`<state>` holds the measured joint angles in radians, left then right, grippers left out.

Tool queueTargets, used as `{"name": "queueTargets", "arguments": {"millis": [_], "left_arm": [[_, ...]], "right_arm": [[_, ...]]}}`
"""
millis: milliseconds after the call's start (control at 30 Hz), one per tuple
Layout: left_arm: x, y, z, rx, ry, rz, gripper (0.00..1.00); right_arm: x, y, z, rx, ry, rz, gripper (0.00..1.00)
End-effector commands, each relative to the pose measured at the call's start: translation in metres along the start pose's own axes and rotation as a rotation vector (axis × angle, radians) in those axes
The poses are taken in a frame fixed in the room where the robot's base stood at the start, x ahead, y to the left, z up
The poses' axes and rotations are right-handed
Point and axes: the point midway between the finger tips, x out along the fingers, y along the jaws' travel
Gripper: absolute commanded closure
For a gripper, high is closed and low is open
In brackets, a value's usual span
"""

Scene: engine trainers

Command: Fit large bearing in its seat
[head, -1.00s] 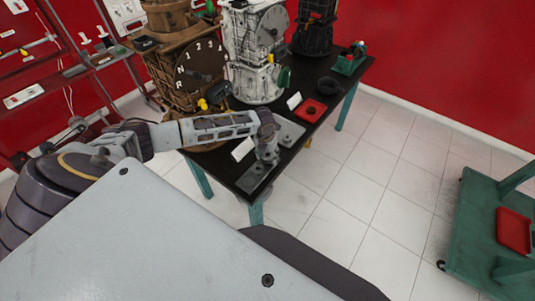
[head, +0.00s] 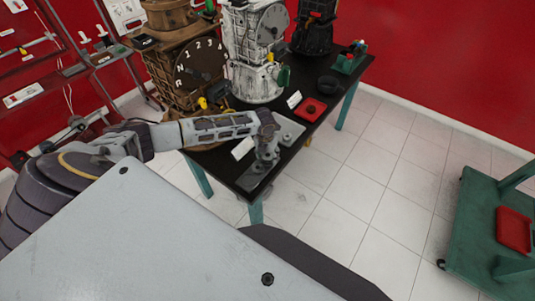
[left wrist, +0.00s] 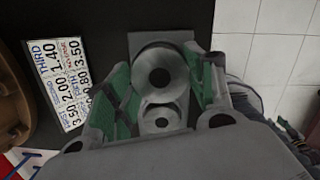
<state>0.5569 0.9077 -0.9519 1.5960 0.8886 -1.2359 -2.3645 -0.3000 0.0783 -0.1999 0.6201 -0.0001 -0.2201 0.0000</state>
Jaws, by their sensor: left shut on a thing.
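The large bearing (left wrist: 161,70) is a grey metal ring with a dark centre, seen in the left wrist view. My left gripper (left wrist: 167,76) is shut on it, with a green-padded finger on each side. The bearing is over a grey plate (left wrist: 160,38), and I cannot tell whether it touches it. A smaller grey ring (left wrist: 160,118) shows nearer the palm. In the head view my left gripper (head: 265,163) points down over the plate (head: 251,179) at the near end of the black table; the bearing is hard to make out there. My right gripper is not in view.
The black table (head: 318,133) also bears a second grey plate (head: 288,131), a red tray (head: 310,110), a black ring (head: 328,86) and tall engine trainers (head: 252,55). A label card (left wrist: 62,85) lies left of the plate. A green cart (head: 480,225) stands at the right.

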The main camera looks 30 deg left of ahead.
Motion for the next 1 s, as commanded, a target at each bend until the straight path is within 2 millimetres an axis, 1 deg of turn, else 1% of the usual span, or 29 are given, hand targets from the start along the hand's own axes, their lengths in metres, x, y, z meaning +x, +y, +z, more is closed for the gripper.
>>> {"name": "queueTargets", "arguments": {"millis": [1000], "left_arm": [[0.0087, -0.0001, -0.0009, 0.0, -0.001, 0.0, 0.79]], "right_arm": [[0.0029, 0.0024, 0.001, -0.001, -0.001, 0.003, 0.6]]}}
